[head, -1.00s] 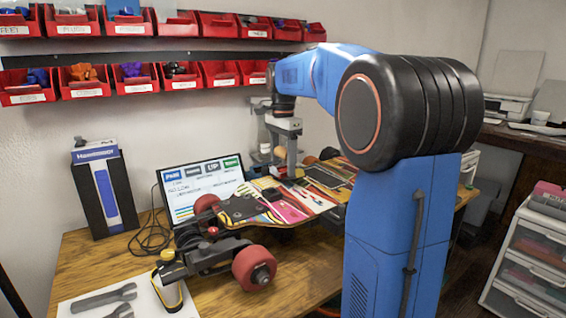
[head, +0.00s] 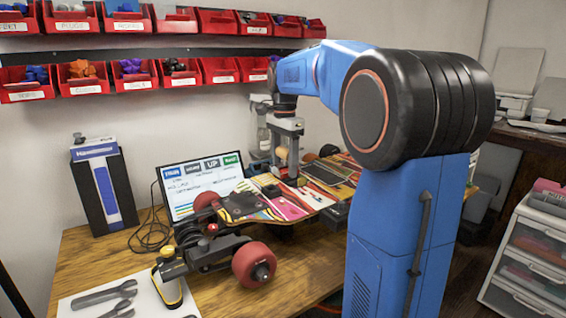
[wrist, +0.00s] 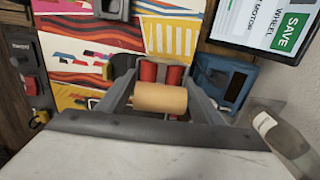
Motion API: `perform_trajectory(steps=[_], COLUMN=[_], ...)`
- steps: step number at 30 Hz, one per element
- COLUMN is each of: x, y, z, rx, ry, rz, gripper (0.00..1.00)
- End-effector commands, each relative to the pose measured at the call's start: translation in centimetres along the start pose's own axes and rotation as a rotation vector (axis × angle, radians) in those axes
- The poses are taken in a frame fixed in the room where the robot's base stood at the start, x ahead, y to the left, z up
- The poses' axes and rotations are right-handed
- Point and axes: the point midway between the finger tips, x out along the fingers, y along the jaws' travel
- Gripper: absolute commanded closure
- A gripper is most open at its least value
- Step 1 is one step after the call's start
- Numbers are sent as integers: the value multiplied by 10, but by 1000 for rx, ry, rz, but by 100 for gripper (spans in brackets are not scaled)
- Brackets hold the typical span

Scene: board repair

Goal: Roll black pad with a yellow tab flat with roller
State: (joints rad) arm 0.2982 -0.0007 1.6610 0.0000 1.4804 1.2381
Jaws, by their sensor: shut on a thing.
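My gripper (head: 287,172) hangs over the graphic skateboard deck (head: 312,196). It is shut on the roller, whose tan cylinder (wrist: 160,98) lies crosswise between grey side arms in the wrist view. The roller also shows beside the gripper in the head view (head: 281,154). A flat black pad (head: 323,174) lies on the deck to the right of the gripper. I cannot make out a yellow tab on it, so I cannot tell whether it is the named pad. Contact between roller and deck is hidden.
A laptop screen (head: 203,184) stands behind the deck, and a clear bottle (head: 263,136) stands close by the gripper. A blue device (wrist: 223,82) is beside the roller. A red wheel (head: 254,265) is at the front. Red bins (head: 150,87) line the wall.

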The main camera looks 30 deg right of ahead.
Motion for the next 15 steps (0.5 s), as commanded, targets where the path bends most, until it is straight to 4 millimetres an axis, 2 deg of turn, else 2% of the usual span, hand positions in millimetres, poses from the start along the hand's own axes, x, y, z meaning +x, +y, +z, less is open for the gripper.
perform_trajectory(steps=[6,15], x=[-1,0], y=[12,20], z=[2,2], rx=[0,0], ry=[0,0], rz=[-1,-1], gripper=[58,58])
